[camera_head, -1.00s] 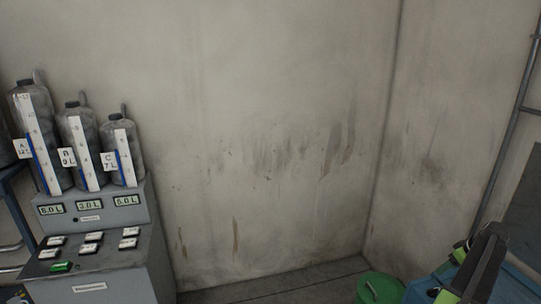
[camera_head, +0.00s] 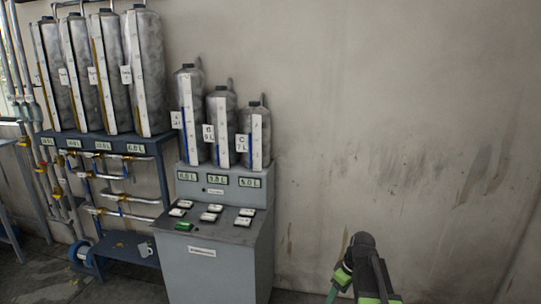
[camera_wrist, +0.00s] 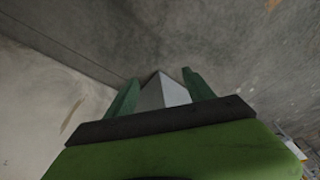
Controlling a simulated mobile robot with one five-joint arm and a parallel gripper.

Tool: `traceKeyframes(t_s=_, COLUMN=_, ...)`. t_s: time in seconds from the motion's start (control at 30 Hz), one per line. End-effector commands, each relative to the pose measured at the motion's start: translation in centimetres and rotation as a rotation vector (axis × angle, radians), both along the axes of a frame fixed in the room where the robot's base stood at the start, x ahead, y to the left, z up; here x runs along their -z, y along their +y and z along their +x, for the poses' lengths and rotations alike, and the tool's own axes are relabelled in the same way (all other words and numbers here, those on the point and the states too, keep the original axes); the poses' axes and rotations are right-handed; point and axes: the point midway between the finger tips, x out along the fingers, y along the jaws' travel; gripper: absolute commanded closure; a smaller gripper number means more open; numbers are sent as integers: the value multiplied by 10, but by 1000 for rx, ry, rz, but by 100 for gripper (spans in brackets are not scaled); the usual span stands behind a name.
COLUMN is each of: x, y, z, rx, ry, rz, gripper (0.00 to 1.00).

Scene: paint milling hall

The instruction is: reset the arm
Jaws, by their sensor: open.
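My arm shows at the bottom of the head view, right of the middle, in black and bright green. It stands in front of the bare wall, with its lower part cut off by the frame. My gripper (camera_wrist: 160,76) shows in the wrist view with its two green fingers apart. A pale grey angular shape (camera_wrist: 164,92) shows between the fingers; I cannot tell what it is or how far off it lies. No held object can be made out.
A grey control console (camera_head: 217,267) with several buttons and three grey cylinders stands left of my arm. Farther left, a blue rack (camera_head: 108,136) holds several tall tanks above pipes and valves. The stained wall (camera_head: 400,130) is bare.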

Motion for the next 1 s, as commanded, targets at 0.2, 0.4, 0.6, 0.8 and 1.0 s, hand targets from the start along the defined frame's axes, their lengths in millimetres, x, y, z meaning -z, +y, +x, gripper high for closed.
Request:
traceKeyframes(t_s=0.2, x=26, y=118, z=-66, rx=77, ry=86, rz=-61, gripper=38)
traceKeyframes(t_s=0.4, x=25, y=106, z=-116, rx=459, ry=157, rz=-125, gripper=38)
traceKeyframes(t_s=0.6, x=24, y=103, z=-115, rx=643, ry=179, rz=-126, gripper=38)
traceKeyframes(t_s=0.8, x=25, y=103, z=-115, rx=652, ry=179, rz=-124, gripper=38)
traceKeyframes(t_s=1.0, x=25, y=103, z=-115, rx=652, ry=179, rz=-124, gripper=38)
